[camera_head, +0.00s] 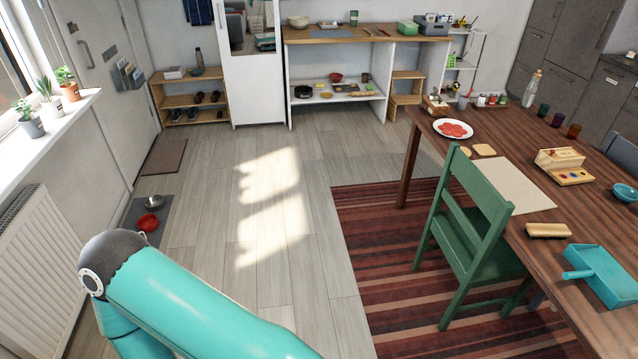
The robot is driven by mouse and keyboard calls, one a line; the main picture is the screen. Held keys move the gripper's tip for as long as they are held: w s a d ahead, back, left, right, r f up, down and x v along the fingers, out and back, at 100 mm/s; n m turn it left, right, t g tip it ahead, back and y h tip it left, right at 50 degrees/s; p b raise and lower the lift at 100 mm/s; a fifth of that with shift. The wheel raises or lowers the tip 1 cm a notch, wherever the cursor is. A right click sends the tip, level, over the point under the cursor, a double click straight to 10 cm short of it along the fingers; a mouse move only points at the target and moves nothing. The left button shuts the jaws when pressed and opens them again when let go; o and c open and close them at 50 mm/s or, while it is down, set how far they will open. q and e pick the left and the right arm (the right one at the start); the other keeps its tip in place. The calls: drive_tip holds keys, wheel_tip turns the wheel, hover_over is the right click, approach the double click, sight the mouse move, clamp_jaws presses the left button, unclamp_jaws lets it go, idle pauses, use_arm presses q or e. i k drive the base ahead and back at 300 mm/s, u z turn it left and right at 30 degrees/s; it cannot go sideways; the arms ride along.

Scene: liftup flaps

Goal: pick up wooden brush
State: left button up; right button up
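The wooden brush (548,230) lies on the dark wooden table (497,147) at the right, near the table's front edge. It has a pale wooden body and lies flat beside a turquoise dustpan (606,276), apart from it. My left arm comes in at the lower left, bent, with only its turquoise and dark links showing. Its gripper is outside the picture. My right arm and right gripper do not show either. Nothing visible touches the brush.
A green chair (473,222) stands against the table's front side on a striped rug (371,250). A blue bowl (625,193), a wooden box with colored pieces (562,165) and a plate (453,130) stand on the table. The floor (224,222) left of the rug is clear.

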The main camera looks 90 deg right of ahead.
sight(540, 229)
drive_tip(key=u, duration=0.5)
drive_tip(key=i, duration=0.3)
drive_tip(key=z, duration=2.25)
drive_tip(key=i, duration=0.15)
drive_tip(key=z, duration=2.3)
drive_tip(key=i, duration=2.1)
drive_tip(key=u, duration=0.05)
